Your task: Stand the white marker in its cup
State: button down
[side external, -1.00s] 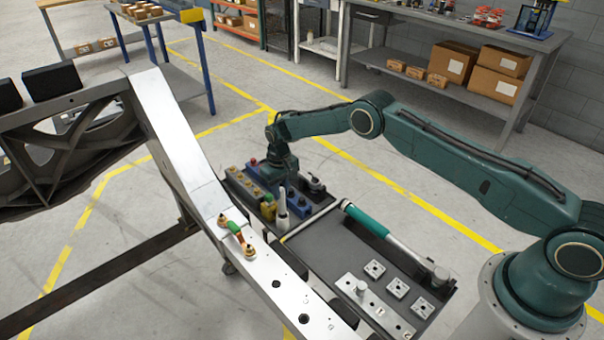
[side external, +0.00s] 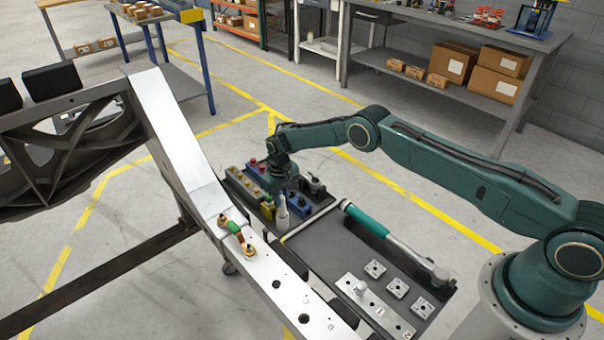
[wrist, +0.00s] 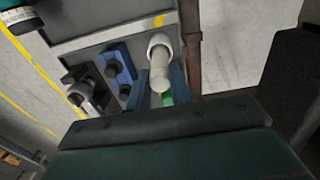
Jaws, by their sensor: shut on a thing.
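The white marker (side external: 282,201) is held roughly upright below my gripper (side external: 280,188), over the dark tool tray (side external: 318,213). A wider pale cup (side external: 282,222) is directly under it. In the wrist view the marker (wrist: 160,77) lines up with the round white rim of the cup (wrist: 159,40). The marker's lower end appears to be at or inside the cup mouth; how deep it sits cannot be told. My gripper is shut on the marker; its fingers are mostly hidden in the side view.
Blue holders (wrist: 117,62) and a yellow item (side external: 267,211) stand close around the cup. A teal-handled tool (side external: 367,221) lies on the neighbouring tray. The silver chassis beam (side external: 185,140) runs along the left. Open floor lies behind the tray.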

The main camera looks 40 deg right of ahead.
jog(key=shift+f, duration=0.1)
jog(key=c, duration=1.2)
grip_release()
jog(key=shift+o, duration=0.2)
jog(key=shift+r, duration=4.55)
